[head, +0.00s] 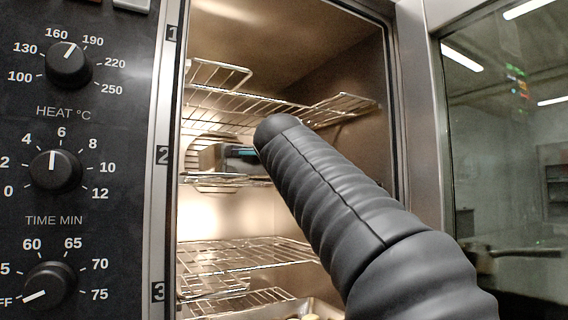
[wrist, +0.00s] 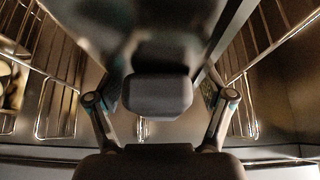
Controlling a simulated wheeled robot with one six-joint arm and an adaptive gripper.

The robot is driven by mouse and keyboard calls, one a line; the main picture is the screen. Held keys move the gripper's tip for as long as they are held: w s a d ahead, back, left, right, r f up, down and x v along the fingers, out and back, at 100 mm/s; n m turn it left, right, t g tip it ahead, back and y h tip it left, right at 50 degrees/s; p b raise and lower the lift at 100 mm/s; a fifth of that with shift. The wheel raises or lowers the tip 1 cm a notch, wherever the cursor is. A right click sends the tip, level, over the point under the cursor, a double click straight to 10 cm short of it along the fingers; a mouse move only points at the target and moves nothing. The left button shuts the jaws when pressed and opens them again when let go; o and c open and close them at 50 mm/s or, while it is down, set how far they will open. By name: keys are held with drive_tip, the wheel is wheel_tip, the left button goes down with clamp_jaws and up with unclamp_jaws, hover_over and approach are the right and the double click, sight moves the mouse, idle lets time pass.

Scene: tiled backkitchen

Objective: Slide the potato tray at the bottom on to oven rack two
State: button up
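The potato tray (head: 318,308) shows only as a corner with a few pale yellow pieces at the bottom edge of the head view, low in the oven. My arm covers the rest of it. Rack two (head: 192,180) is the wire rack beside the mark 2. My gripper (head: 235,157) is inside the oven at about that level, partly hidden by my arm and the rack wires. In the wrist view my gripper (wrist: 157,93) shows side links with teal parts around a dark block. Whether its fingers are open or shut is unclear. Pale round pieces (wrist: 5,75) show at the left edge.
The upper rack (head: 235,100) is above my gripper and the lower rack (head: 245,255) is below it. The control panel (head: 80,130) with its knobs stands left of the opening. The glass door (head: 505,150) is to the right. Wire racks (wrist: 55,90) flank my gripper closely in the wrist view.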

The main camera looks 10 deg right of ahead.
drive_tip(key=shift+f, duration=0.15)
drive_tip(key=v, duration=1.2)
wheel_tip(320, 180, up, 8)
drive_tip(key=p, duration=0.5)
idle(0.5)
drive_tip(key=shift+s+d, duration=0.1)
drive_tip(key=shift+s, duration=0.05)
drive_tip(key=s+d+b, duration=0.2)
drive_tip(key=s, duration=0.5)
drive_tip(key=s+d+b, duration=0.2)
drive_tip(key=s+b, duration=0.1)
drive_tip(key=s, duration=0.5)
drive_tip(key=shift+d, duration=0.4)
